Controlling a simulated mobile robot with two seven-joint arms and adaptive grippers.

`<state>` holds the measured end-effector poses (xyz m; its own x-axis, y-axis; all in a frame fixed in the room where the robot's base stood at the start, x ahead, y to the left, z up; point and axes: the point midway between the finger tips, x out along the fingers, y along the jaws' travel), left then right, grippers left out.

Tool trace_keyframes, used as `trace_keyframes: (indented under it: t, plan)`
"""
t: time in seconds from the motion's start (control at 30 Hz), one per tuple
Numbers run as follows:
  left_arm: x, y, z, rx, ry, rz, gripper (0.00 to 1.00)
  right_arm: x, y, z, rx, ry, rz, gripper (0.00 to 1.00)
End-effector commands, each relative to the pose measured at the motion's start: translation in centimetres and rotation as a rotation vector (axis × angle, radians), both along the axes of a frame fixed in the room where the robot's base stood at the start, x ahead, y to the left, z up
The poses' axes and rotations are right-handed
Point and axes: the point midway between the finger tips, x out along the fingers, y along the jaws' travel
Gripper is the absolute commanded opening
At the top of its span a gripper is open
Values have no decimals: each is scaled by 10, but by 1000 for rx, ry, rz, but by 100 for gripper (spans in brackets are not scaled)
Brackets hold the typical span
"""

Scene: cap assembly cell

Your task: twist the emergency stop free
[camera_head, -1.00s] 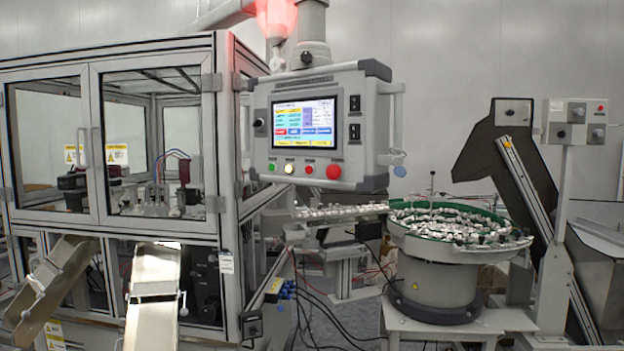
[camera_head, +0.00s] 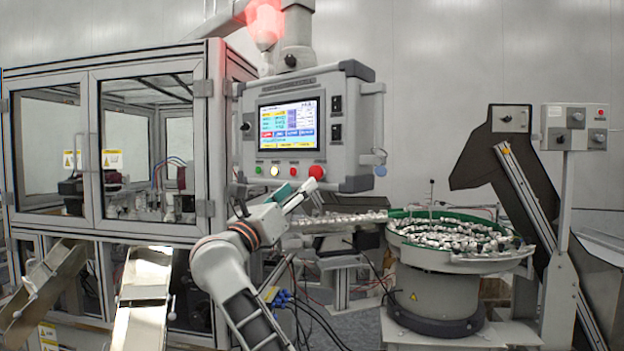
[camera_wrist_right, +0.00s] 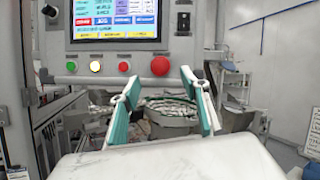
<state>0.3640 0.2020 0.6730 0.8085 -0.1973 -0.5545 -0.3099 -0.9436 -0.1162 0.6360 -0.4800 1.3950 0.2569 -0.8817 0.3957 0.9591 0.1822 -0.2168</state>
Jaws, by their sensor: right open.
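The emergency stop is a large red mushroom button (camera_head: 317,172) at the lower right of the grey control panel's front. It also shows in the right wrist view (camera_wrist_right: 160,66), in line with the gap between the fingers. My right gripper (camera_head: 302,189) is below the panel's lower edge, just under and left of the button in the head view. Its teal-padded fingers (camera_wrist_right: 161,80) are spread apart with nothing between them. The fingers appear apart from the button; the exact distance is hard to tell. My left gripper is not in view.
Beside the button are a small red (camera_wrist_right: 124,67), a lit white (camera_wrist_right: 95,67) and a green button (camera_wrist_right: 71,66). The panel's screen (camera_head: 288,125) is above. A glazed machine cabinet (camera_head: 104,241) stands left, a bowl feeder (camera_head: 440,285) right. A red beacon (camera_head: 265,22) glows.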

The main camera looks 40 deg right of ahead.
Motion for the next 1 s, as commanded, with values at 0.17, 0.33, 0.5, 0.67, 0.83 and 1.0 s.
trace_keyframes:
  t: [0.17, 0.33, 0.5, 0.67, 0.83, 1.0]
  plan:
    - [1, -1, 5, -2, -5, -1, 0, 3, -13, 8, 30, -19, 10, 46]
    - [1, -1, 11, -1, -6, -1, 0, 9, -36, 19, 27, -18, 8, 46]
    - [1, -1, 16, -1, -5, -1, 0, 16, -57, 27, 27, -16, 9, 46]
    - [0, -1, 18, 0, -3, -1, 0, 20, -68, 31, 27, -16, 10, 46]
    - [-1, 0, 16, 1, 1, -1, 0, 21, -72, 32, 28, -16, 11, 46]
    - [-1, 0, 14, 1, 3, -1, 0, 21, -71, 31, 28, -16, 11, 43]
